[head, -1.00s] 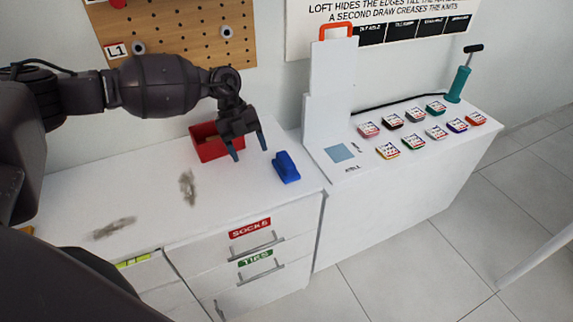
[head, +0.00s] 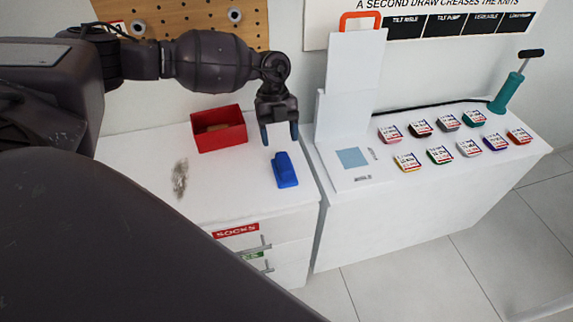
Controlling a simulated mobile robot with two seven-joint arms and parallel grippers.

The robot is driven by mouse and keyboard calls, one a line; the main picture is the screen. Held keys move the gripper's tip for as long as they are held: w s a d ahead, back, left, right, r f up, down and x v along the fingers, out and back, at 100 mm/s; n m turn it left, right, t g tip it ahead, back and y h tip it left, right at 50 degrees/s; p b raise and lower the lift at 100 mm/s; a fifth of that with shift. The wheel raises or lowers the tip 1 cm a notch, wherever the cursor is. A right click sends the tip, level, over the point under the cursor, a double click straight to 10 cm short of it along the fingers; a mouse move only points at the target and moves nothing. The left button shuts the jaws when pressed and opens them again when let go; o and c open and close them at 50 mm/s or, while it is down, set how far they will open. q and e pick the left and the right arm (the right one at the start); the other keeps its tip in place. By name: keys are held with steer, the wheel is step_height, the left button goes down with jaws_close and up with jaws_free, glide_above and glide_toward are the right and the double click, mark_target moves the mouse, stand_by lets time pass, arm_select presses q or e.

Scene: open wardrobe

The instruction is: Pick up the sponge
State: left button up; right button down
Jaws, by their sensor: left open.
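The blue sponge (head: 285,171) lies on the white dresser top (head: 235,187), close to its right end. My left gripper (head: 279,136) hangs over the far end of the sponge, fingers pointing down and spread apart. Nothing is between the fingers. I cannot tell the exact height of the fingertips above the sponge. My right gripper is not in view.
A red open box (head: 220,130) stands behind and left of the sponge. To the right, a white counter (head: 430,185) holds an upright white board (head: 352,80), several small labelled packets and a teal hand pump (head: 507,92).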

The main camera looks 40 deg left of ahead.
mark_target(284, 161)
arm_select(q)
steer(key=x, duration=0.8)
steer(key=shift+w+f+b, duration=0.2)
steer(key=shift+f+b, duration=0.05)
steer(key=shift+b, duration=0.05)
steer(key=shift+c, duration=0.2)
steer(key=c, duration=1)
